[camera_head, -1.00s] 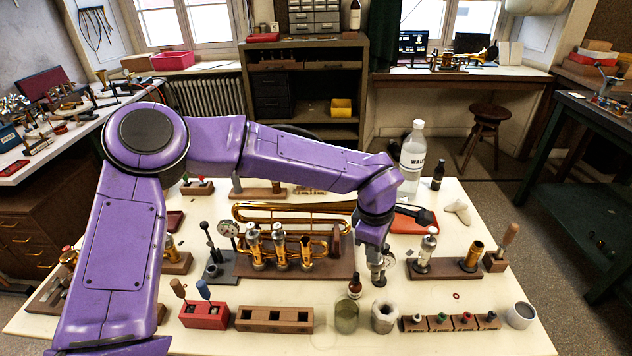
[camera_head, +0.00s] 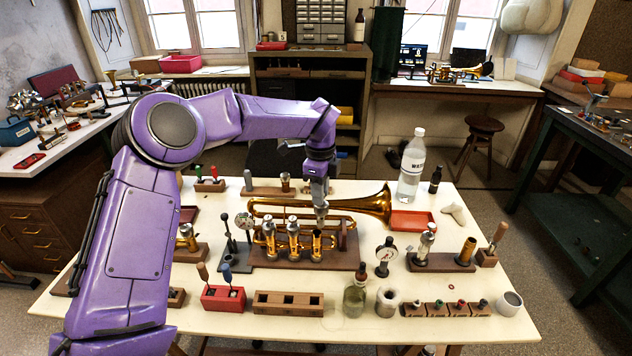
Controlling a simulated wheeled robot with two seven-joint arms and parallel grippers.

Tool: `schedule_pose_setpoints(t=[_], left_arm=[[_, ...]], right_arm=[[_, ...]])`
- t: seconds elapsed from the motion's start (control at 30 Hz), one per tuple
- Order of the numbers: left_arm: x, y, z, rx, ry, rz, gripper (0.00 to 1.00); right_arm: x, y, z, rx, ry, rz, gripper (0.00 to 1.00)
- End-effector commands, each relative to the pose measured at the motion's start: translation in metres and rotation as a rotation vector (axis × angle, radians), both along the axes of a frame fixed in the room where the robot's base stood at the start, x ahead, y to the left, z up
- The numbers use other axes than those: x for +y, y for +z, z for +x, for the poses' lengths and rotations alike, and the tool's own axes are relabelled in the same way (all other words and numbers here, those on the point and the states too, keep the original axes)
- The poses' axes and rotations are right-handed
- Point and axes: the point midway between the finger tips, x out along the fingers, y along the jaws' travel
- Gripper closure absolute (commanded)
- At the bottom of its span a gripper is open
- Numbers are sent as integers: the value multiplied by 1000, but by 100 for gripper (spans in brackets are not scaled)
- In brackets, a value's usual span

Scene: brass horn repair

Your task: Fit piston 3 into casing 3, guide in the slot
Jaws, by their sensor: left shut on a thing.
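A brass horn (camera_head: 376,206) lies on a brown wooden stand (camera_head: 345,262) in the middle of the table, its bell to the right. Its valve casings stand upright in a row. The left casing (camera_head: 271,243) and the middle casing (camera_head: 294,245) have silver tops. The right casing, casing 3 (camera_head: 317,246), is under my left gripper (camera_head: 320,203). The gripper points down and is shut on a small silver piston (camera_head: 321,214), whose lower end is just above or at the casing mouth; I cannot tell which. Guide and slot are too small to make out. My right gripper is not in view.
A dial gauge (camera_head: 386,258) stands right of the horn, and another (camera_head: 244,222) is to its left. Along the front are a red block (camera_head: 223,298), a wooden block (camera_head: 288,304), a glass jar (camera_head: 354,300) and small blocks. A water bottle (camera_head: 411,168) stands behind right.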

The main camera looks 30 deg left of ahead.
Motion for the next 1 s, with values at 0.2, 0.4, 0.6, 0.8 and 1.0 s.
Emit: schedule_pose_setpoints(t=[0.2,0.4,0.6,0.8,1.0], left_arm=[[19,6,10,9,327,0,100],[21,4,12,10,356,-1,100],[21,-10,12,10,353,-2,100],[20,-28,11,10,351,-1,100],[20,-32,11,10,351,-2,100]], right_arm=[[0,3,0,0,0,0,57],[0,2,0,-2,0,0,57],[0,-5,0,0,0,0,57],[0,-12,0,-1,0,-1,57],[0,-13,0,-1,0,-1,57]])
